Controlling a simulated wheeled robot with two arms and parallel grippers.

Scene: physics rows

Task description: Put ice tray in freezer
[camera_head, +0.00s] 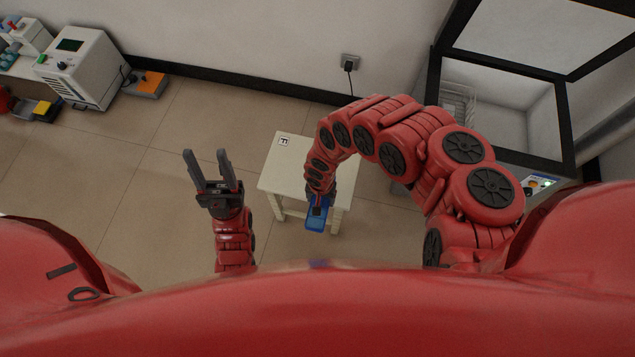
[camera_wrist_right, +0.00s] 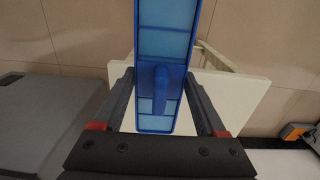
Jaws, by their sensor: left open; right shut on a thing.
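The blue ice tray (camera_head: 317,219) shows in the head view at the end of my right arm, over the near edge of a small table. In the right wrist view the ice tray (camera_wrist_right: 166,50) has light-blue compartments and a dark blue handle. My right gripper (camera_wrist_right: 162,90) is shut on the tray, with a finger on each side of it. My left gripper (camera_head: 206,160) is open and empty, left of the table. The freezer (camera_head: 505,90) stands at the upper right with its lid raised, and a wire basket (camera_head: 458,104) shows inside.
The small cream table (camera_head: 283,172) carries a marked tag (camera_head: 283,142). A wall socket (camera_head: 349,63) with a plug is behind it. White lab machines (camera_head: 80,68) and an orange-topped device (camera_head: 147,83) stand at the upper left.

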